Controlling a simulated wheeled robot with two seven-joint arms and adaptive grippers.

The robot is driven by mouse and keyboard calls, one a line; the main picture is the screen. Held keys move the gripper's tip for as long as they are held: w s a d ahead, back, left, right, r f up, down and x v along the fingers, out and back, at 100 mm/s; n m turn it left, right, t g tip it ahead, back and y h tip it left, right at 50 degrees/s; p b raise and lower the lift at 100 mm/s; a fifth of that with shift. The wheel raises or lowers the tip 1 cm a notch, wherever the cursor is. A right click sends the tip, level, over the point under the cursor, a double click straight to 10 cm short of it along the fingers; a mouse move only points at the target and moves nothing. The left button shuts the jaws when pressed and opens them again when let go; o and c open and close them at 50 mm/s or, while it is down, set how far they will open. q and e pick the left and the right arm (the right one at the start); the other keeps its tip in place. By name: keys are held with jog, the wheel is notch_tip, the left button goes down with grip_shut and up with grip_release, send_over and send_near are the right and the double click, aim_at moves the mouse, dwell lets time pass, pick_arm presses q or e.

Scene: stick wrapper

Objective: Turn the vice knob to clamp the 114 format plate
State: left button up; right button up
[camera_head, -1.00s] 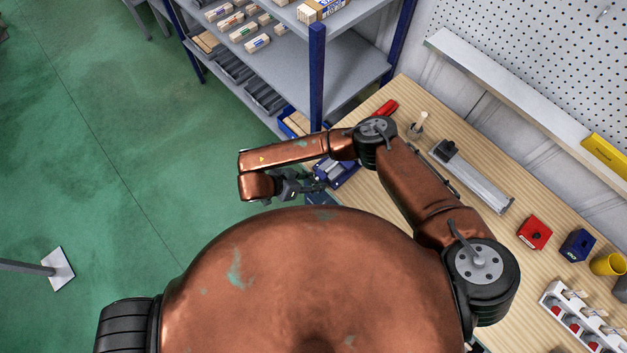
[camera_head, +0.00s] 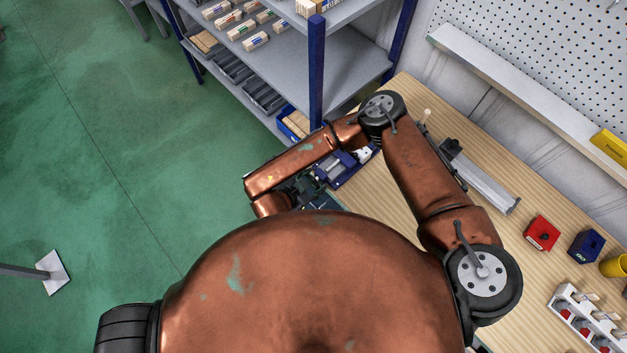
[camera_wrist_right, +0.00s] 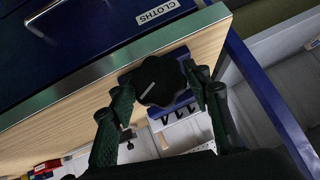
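The blue vice (camera_head: 345,172) sits at the left end of the wooden bench, partly behind my right forearm. In the right wrist view its dark lobed knob (camera_wrist_right: 153,88) faces me. A light plate marked 114 (camera_wrist_right: 178,114) shows just past the knob, partly covered by it and by a finger. My right gripper (camera_wrist_right: 160,80) has one finger on each side of the knob, very close to its edge; whether both press on it is unclear. In the head view the right gripper (camera_head: 306,188) is at the vice's front side. My left gripper is out of view.
A shelf rack with a blue post (camera_head: 316,75) stands beyond the vice. A grey rail-like tool (camera_head: 482,178), a red box (camera_head: 541,233) and a blue box (camera_head: 585,246) are on the bench. A blue drawer front labelled CLOTHS (camera_wrist_right: 130,35) is close to the knob.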

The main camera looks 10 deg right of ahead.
jog(key=o, duration=0.3)
jog(key=v, duration=1.2)
